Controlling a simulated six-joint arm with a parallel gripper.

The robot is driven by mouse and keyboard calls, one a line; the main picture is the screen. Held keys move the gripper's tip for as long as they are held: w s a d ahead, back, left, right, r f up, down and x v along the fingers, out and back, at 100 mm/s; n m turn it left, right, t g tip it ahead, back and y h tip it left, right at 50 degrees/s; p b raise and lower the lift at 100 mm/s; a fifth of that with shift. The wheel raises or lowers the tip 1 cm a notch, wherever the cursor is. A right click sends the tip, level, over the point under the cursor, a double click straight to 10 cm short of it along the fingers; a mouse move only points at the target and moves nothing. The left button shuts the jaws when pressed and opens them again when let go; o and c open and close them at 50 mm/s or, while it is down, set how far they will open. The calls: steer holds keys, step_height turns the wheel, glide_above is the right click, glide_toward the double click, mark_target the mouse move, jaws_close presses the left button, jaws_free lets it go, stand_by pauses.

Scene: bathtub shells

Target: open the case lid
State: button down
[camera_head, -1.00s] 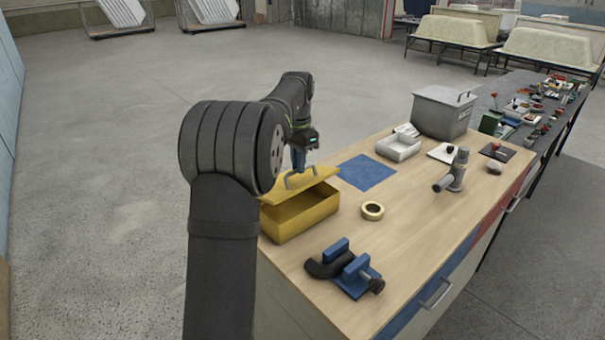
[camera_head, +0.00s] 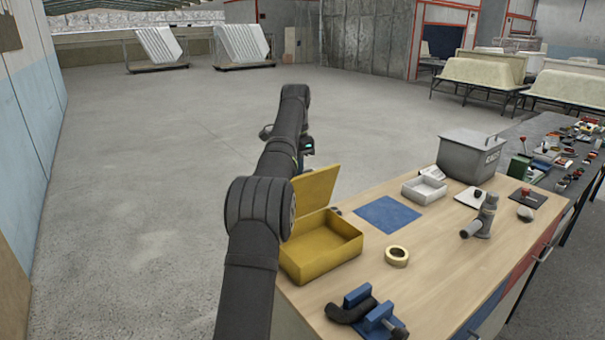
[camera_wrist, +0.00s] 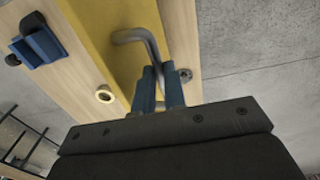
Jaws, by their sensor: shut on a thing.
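The yellow case (camera_head: 325,250) stands at the near left part of the wooden bench, its inside open to view and empty as far as I can see. Its yellow lid (camera_head: 316,190) stands raised, tilted up at the back left edge of the case. In the wrist view the lid (camera_wrist: 115,35) carries a grey bent handle (camera_wrist: 136,36). My gripper (camera_wrist: 158,80) has its blue fingers shut on that handle. In the head view my arm hides the gripper's fingers and part of the lid.
A tape roll (camera_head: 397,256), a blue vise (camera_head: 368,312) and a blue mat (camera_head: 387,214) lie near the case. A white tray (camera_head: 425,190), a grey bin (camera_head: 470,157) and a metal fitting (camera_head: 482,218) stand farther right. Open floor lies left of the bench.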

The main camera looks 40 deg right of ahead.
steer(key=shift+w+a+f, duration=0.1)
steer(key=shift+w+f, duration=0.45)
steer(key=shift+w, duration=0.35)
steer(key=c, duration=1.5)
jaws_free()
steer(key=shift+w, duration=0.1)
steer(key=shift+c, duration=0.2)
steer(key=shift+o, duration=0.2)
steer(key=shift+r, duration=0.15)
steer(key=shift+s+r, duration=0.15)
steer(key=shift+s, duration=0.05)
